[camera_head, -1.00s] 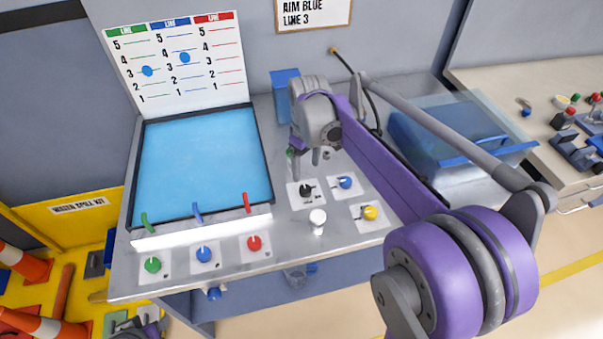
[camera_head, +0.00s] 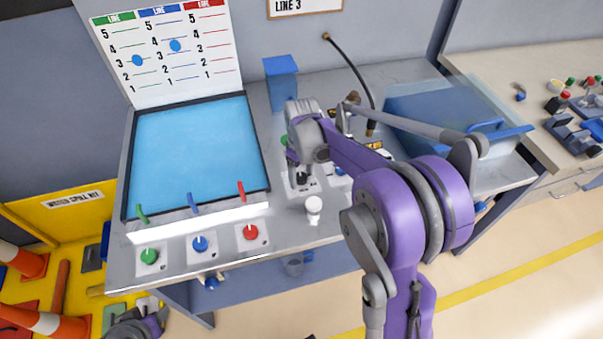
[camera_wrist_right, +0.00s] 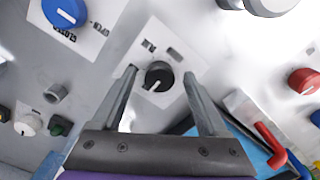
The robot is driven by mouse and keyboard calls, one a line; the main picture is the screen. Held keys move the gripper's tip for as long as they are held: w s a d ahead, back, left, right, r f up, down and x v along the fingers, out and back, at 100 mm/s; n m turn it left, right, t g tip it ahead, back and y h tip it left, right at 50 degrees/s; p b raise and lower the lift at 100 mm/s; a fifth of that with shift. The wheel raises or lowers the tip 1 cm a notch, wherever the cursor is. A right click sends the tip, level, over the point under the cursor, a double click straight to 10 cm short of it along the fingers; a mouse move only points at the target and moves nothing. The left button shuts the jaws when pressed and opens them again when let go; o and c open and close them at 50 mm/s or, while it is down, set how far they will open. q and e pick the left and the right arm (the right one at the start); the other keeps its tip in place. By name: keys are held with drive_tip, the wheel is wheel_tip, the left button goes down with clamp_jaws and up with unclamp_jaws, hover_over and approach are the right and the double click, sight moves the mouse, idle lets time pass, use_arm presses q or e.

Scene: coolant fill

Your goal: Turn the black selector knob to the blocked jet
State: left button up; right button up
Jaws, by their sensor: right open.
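The black selector knob (camera_wrist_right: 158,75) sits on a white plate with small dark labels, too blurred to read. Its white mark points down and to the left in the wrist view. My right gripper (camera_wrist_right: 160,72) is open, with one finger on each side of the knob and a visible gap to it. In the head view the right gripper (camera_head: 303,164) is over the knob (camera_head: 301,179), partly covering it. Part of my left arm shows at the lower left; its fingers cannot be made out.
A white knob (camera_head: 313,206) stands just in front of the selector plate. Green (camera_head: 149,256), blue (camera_head: 200,244) and red (camera_head: 250,232) knobs line the front edge. A blue-filled tray (camera_head: 195,152) is to the left, and a blue bin (camera_head: 440,112) to the right.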

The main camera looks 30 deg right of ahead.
clamp_jaws()
idle(0.4)
use_arm(q)
drive_tip(key=shift+s+f, duration=0.1)
drive_tip(key=shift+f, duration=0.15)
use_arm(e)
drive_tip(key=shift+m, duration=0.4)
drive_tip(key=shift+m+b, duration=0.5)
drive_tip(key=shift+m, duration=0.5)
drive_tip(key=m, duration=0.2)
drive_tip(key=shift+m+b, duration=0.3)
drive_tip(key=shift+m, duration=0.1)
use_arm(q)
drive_tip(key=f, duration=0.1)
drive_tip(key=s+f+b, duration=0.1)
drive_tip(key=f, duration=0.1)
drive_tip(key=shift+f, duration=0.15)
use_arm(e)
drive_tip(key=m, duration=0.6)
